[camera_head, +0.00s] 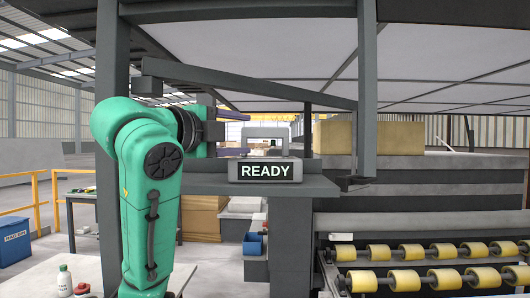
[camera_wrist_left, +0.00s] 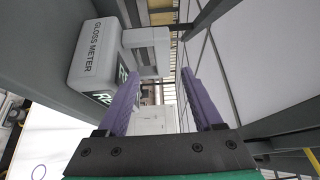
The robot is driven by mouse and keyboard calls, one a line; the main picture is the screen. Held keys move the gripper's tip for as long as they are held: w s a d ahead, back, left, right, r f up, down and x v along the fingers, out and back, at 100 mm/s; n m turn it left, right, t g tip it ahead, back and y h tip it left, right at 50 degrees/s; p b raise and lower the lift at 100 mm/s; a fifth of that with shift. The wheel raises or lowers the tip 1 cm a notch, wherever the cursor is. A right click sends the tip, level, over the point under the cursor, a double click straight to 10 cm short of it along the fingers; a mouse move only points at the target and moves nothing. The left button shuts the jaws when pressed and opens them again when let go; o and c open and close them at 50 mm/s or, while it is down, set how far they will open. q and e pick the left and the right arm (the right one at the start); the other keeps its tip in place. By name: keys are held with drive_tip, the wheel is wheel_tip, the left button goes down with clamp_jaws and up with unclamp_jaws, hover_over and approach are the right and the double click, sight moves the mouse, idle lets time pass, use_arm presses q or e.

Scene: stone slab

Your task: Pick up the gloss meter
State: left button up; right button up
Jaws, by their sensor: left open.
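The gloss meter (camera_head: 265,171) is a grey box with a lit READY display and a light grey handle on top. It stands on a dark grey shelf (camera_head: 205,184) in the head view. In the left wrist view the gloss meter (camera_wrist_left: 95,55) is at the upper left, its name on its side, with its handle (camera_wrist_left: 148,44) beyond the fingertips. My left gripper (camera_head: 236,132) has purple fingers, open and empty, just left of the handle. In the left wrist view my left gripper (camera_wrist_left: 160,73) points toward the handle, apart from it. My right gripper is not in view.
A grey beam (camera_head: 250,82) slopes above the gripper, and a post (camera_head: 367,90) stands right of the meter. Yellow rollers (camera_head: 415,251) are at the lower right. A cardboard-coloured block (camera_head: 333,137) sits behind. A white bottle (camera_head: 64,281) stands at the lower left.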

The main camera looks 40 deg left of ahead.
sight(273, 133)
use_arm(q)
drive_tip(key=w+p, duration=0.2)
drive_tip(key=w, duration=0.5)
drive_tip(key=shift+d+r, duration=0.1)
drive_tip(key=w+p, duration=0.2)
drive_tip(key=w+a+p, duration=0.1)
drive_tip(key=w, duration=0.1)
drive_tip(key=shift+w+r+p, duration=0.1)
drive_tip(key=shift+r+p, duration=0.2)
drive_tip(key=shift+p, duration=0.1)
drive_tip(key=shift+w+d+f, duration=0.1)
drive_tip(key=shift+w+f, duration=0.1)
drive_tip(key=shift+w, duration=0.15)
drive_tip(key=shift+s, duration=0.1)
clamp_jaws()
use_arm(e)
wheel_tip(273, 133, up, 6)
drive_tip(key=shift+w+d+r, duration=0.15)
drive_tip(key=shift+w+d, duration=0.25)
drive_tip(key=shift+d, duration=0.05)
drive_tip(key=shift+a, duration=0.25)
